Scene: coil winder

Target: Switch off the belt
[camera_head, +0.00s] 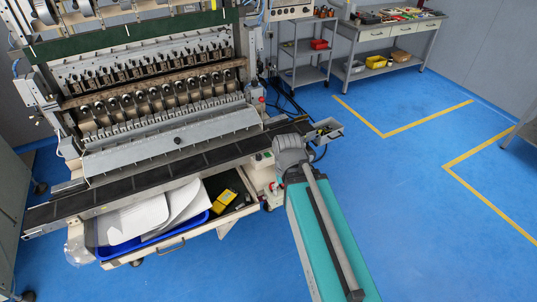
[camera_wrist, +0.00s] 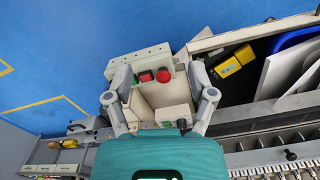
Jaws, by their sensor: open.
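The black conveyor belt (camera_head: 150,182) runs along the front of the coil winder. In the wrist view, a pale control box (camera_wrist: 139,63) carries a green button (camera_wrist: 131,82), a red button (camera_wrist: 145,76) and a larger red button (camera_wrist: 163,75). My gripper (camera_wrist: 159,74) is open, with one finger on either side of the buttons; nothing is held. Whether the fingers touch the box cannot be told. In the head view, my arm reaches to the belt's right end, and the fingers cannot be made out there. The buttons' labels are too small to read.
An open drawer holds a blue bin (camera_head: 122,249) with white sheets, and yellow items (camera_head: 224,201). The coil winder (camera_head: 170,145) stands behind the belt. A grey trolley (camera_head: 303,50) and workbench (camera_head: 385,32) stand at the back.

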